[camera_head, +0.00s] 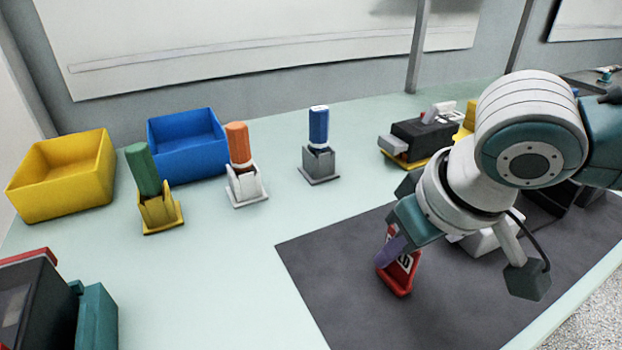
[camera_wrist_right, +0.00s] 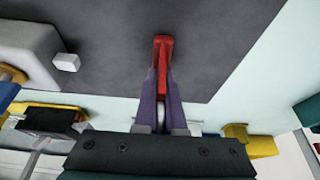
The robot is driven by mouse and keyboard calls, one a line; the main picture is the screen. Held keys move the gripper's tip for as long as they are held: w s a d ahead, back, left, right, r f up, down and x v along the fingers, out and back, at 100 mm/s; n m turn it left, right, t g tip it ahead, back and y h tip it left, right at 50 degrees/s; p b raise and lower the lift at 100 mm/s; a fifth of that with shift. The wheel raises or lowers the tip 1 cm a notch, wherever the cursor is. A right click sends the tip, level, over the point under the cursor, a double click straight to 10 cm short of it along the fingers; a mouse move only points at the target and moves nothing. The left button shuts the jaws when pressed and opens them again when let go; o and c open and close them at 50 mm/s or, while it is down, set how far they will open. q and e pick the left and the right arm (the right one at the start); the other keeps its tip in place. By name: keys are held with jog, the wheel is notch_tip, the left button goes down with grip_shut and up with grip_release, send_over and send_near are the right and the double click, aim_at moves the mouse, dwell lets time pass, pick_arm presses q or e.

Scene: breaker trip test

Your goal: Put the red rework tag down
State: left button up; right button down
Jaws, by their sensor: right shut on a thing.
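The red rework tag (camera_head: 401,274) is at the dark grey mat (camera_head: 330,265), left of its middle, in the head view. It stands roughly upright with its base at or just above the mat; I cannot tell whether it touches. My right gripper (camera_head: 392,252) is shut on the tag from above. In the right wrist view the tag (camera_wrist_right: 162,50) shows between the purple fingertips of the gripper (camera_wrist_right: 161,90). The arm hides part of the mat behind it. My left gripper is not in view.
Green (camera_head: 143,170), orange (camera_head: 239,145) and blue (camera_head: 318,126) tools stand in small holders along the table. Yellow (camera_head: 62,180) and blue (camera_head: 188,145) bins stand at the back left. A black device (camera_head: 418,138) is at the back. The front-left mat is clear.

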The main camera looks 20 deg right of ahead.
jog(key=c, duration=1)
grip_release()
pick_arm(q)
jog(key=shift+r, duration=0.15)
pick_arm(e)
jog(key=shift+r, duration=0.35)
jog(key=p+v, duration=0.4)
jog(key=v, duration=0.7)
jog(key=s+a+f+n+y, duration=0.2)
jog(key=s+a, duration=0.3)
jog(key=a, duration=0.2)
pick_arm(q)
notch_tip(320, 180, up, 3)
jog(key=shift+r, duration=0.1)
pick_arm(e)
jog(key=s+d+f+m+g+h, duration=0.1)
jog(key=s+d+f+h, duration=0.1)
jog(key=s, duration=0.5)
jog(key=shift+s+d+f, duration=0.2)
jog(key=shift+d+f, duration=0.5)
jog(key=shift+d, duration=0.25)
